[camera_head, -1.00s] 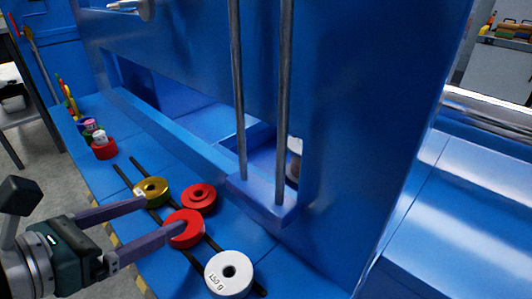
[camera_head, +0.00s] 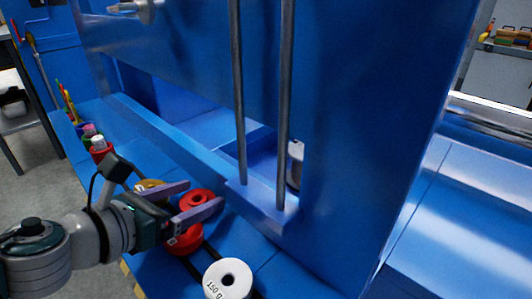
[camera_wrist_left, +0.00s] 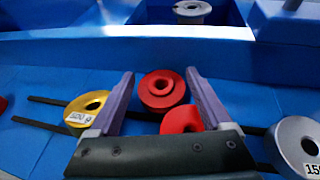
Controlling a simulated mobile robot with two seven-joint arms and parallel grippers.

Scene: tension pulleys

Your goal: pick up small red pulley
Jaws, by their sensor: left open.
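A red pulley (camera_head: 193,195) with a raised hub lies flat on the blue surface. In the left wrist view this red pulley (camera_wrist_left: 162,92) sits between the fingers of my left gripper (camera_wrist_left: 159,76). My left gripper (camera_head: 204,194) is open, with one finger on either side of it and partly covering it in the head view. I cannot tell whether the fingers touch it. A second red pulley (camera_head: 184,241) lies just nearer, partly behind the gripper's lower finger. It also shows in the left wrist view (camera_wrist_left: 180,120). My right gripper is not in view.
A white pulley (camera_head: 228,280) marked 150 g and a gold pulley (camera_head: 149,184) lie on dark rails on either side. A blue machine wall with two vertical rods (camera_head: 284,110) stands behind. Coloured spools (camera_head: 98,146) stand at the far left.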

